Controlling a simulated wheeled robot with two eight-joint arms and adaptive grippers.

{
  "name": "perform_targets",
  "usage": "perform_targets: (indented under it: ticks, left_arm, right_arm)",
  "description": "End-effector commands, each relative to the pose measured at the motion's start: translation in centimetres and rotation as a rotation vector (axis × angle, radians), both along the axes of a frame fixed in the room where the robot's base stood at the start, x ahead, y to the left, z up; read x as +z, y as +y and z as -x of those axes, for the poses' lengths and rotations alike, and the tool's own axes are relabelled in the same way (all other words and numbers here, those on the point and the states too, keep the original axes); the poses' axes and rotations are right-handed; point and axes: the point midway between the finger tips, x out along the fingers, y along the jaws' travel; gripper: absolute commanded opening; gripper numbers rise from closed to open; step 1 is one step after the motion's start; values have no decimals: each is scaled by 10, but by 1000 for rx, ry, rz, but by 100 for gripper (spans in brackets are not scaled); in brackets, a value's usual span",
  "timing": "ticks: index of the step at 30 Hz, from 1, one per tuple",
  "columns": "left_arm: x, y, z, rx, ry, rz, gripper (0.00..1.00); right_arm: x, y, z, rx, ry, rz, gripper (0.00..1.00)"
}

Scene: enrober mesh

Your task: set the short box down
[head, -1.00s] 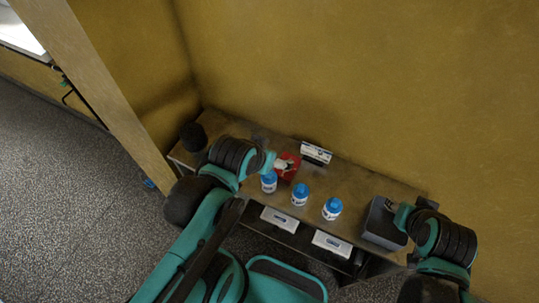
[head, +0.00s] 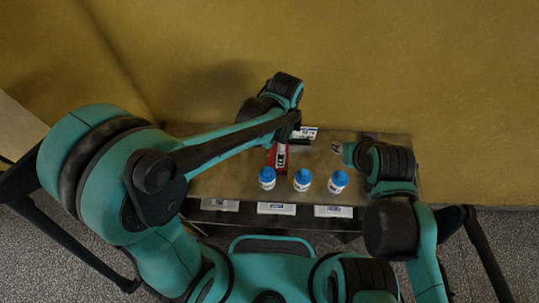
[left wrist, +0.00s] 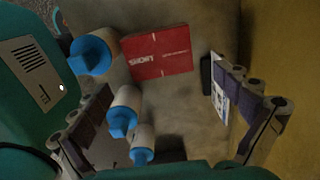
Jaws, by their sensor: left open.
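A red box (head: 277,157) with white lettering rests on the brown table, left of centre in the head view. In the left wrist view, the red box (left wrist: 157,52) lies between and beyond my left fingers, touching neither. My left gripper (left wrist: 165,82) is open and empty; in the head view my left gripper (head: 288,132) is above the back of the red box, partly hidden by its own arm. My right gripper (head: 347,151) is over the right part of the table; its fingers are too small and covered to read.
Several blue-capped white bottles, one of them the middle bottle (head: 302,180), stand in a row in front. A white-and-blue card (head: 307,133) stands behind the red box; the card (left wrist: 220,102) is close to my left gripper's right finger. White-fronted bins (head: 277,208) sit below the front edge.

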Motion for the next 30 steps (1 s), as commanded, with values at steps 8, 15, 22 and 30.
perform_targets:
  ticks: [8,15,22,30]
  left_arm:
    - [-35,0,0,0,0,0,100]
    - [-70,0,0,1,0,0,100]
    - [-74,0,0,1,-1,0,100]
    - [-74,0,0,2,-1,0,52]
  right_arm:
    - [-11,0,0,0,0,0,40]
    - [-20,0,0,0,0,0,40]
    - [-20,0,0,0,0,0,40]
    - [-20,0,0,0,0,0,40]
